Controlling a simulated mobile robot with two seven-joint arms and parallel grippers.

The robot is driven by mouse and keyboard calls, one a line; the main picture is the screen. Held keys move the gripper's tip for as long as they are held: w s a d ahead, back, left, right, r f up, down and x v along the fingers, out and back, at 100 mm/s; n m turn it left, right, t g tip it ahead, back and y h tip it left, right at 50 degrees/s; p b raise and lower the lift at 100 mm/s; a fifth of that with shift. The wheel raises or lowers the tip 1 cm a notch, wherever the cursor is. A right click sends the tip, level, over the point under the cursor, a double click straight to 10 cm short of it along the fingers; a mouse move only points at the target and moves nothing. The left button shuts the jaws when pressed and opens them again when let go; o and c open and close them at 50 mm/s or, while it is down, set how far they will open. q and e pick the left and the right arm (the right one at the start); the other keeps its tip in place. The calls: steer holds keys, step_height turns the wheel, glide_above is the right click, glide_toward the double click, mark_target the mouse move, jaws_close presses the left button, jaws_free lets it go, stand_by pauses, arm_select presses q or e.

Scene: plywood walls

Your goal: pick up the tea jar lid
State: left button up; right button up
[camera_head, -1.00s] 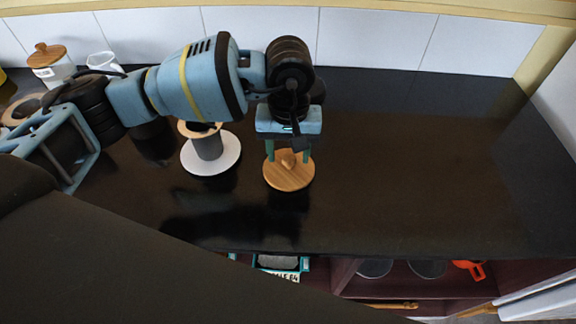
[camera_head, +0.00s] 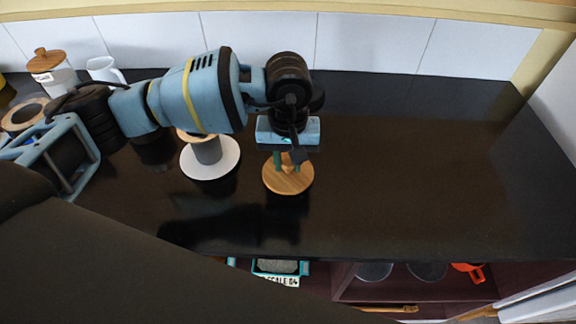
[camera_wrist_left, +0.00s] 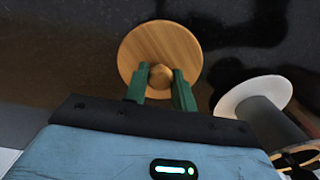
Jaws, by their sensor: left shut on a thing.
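The tea jar lid (camera_head: 287,180) is a round wooden disc with a small knob on top. It is over the dark counter near the middle of the head view; whether it touches the counter I cannot tell. My left gripper (camera_head: 287,160) points down over it, its green fingers shut on the knob. The left wrist view shows the lid (camera_wrist_left: 145,45) below the fingers and the gripper (camera_wrist_left: 164,82) with one finger on each side of the knob. My right gripper is not in view.
A white-based stand with a grey cylinder (camera_head: 222,170) is left of the lid. A white jar with a wooden lid (camera_head: 46,62) and a white mug (camera_head: 106,70) stand at the back left. The counter (camera_head: 430,160) to the right is clear. Open shelves lie below its front edge.

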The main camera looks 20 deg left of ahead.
mark_target(288, 162)
arm_select(q)
steer(key=shift+r, duration=0.1)
